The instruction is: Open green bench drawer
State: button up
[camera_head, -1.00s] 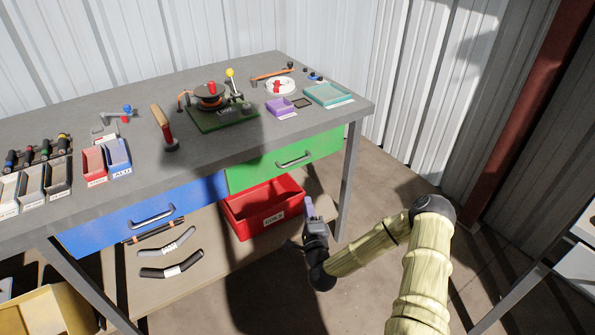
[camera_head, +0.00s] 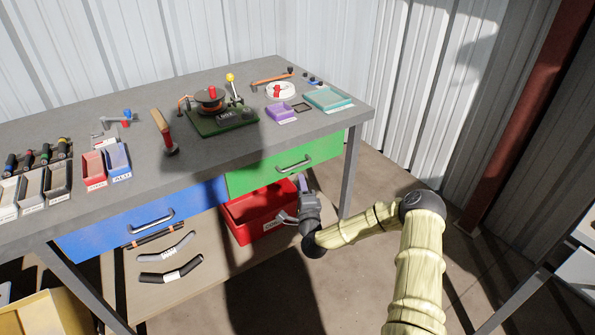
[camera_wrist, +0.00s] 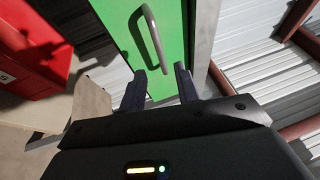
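The green drawer (camera_head: 262,172) is in the right front of the bench and looks shut, flush with the blue drawer. Its grey bar handle (camera_head: 294,164) is on its front face. In the wrist view the green drawer front (camera_wrist: 115,22) and the handle (camera_wrist: 153,40) lie ahead of my fingers. My gripper (camera_head: 293,200) is in front of and below the handle, apart from it. In the wrist view its two fingers (camera_wrist: 160,85) are spread with nothing between them, and the handle is just beyond the tips.
A red bin (camera_head: 250,222) stands on the lower shelf under the green drawer, behind my gripper. The blue drawer (camera_head: 105,232) is to the left. A bench leg (camera_head: 350,170) stands just right of the green drawer. The floor to the right is clear.

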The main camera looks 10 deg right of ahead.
aim_at(298, 170)
jog(key=w, duration=0.3)
jog(key=w+r, duration=0.1)
jog(key=w, duration=0.3)
jog(key=shift+r, duration=0.15)
jog(key=shift+s, duration=0.1)
grip_shut()
